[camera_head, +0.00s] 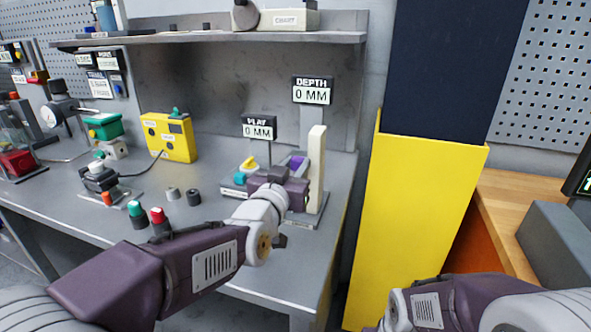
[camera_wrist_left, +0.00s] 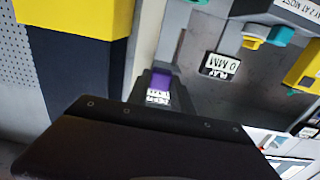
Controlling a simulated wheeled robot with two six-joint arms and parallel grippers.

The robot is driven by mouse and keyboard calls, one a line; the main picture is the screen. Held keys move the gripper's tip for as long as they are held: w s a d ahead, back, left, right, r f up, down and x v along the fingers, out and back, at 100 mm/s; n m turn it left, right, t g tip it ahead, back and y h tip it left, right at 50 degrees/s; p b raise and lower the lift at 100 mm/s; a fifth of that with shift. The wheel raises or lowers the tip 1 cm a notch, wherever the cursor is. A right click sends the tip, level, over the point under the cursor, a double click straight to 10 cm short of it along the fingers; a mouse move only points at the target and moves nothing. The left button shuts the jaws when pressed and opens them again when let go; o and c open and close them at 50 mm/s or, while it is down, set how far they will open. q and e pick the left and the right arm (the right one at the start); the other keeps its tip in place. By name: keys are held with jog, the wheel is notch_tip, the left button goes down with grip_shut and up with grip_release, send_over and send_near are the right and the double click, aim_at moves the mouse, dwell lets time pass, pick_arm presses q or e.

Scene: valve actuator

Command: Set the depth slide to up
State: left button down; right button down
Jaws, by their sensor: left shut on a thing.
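My left gripper (camera_head: 290,178) is at the depth fixture, its jaws shut at the purple slide knob (camera_head: 298,161). The gripper body hides the knob's lower part and the fingertips' contact. A tall cream column (camera_head: 316,165) stands just right of the gripper. The depth sign (camera_head: 312,90) above it reads 0 MM. In the left wrist view the purple knob (camera_wrist_left: 160,82) shows beyond my dark gripper body, beside a partly hidden white label (camera_wrist_left: 158,98). My right arm enters at the lower right; its gripper is out of view.
The play sign (camera_head: 258,130) reads 0 MM, with a yellow knob (camera_head: 248,164) and a teal one below it. A yellow box (camera_head: 168,138), green and red buttons and small grey cylinders stand left on the bench. A yellow panel (camera_head: 415,215) stands close to the right.

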pick_arm(q)
jog(key=shift+r, duration=0.9)
jog(key=c, duration=1.1)
grip_release()
pick_arm(e)
jog(key=shift+r, duration=0.6)
pick_arm(q)
jog(key=shift+s, duration=0.1)
jog(key=p+v, duration=0.1)
jog(key=v, duration=0.8)
pick_arm(e)
jog(key=shift+r, duration=0.5)
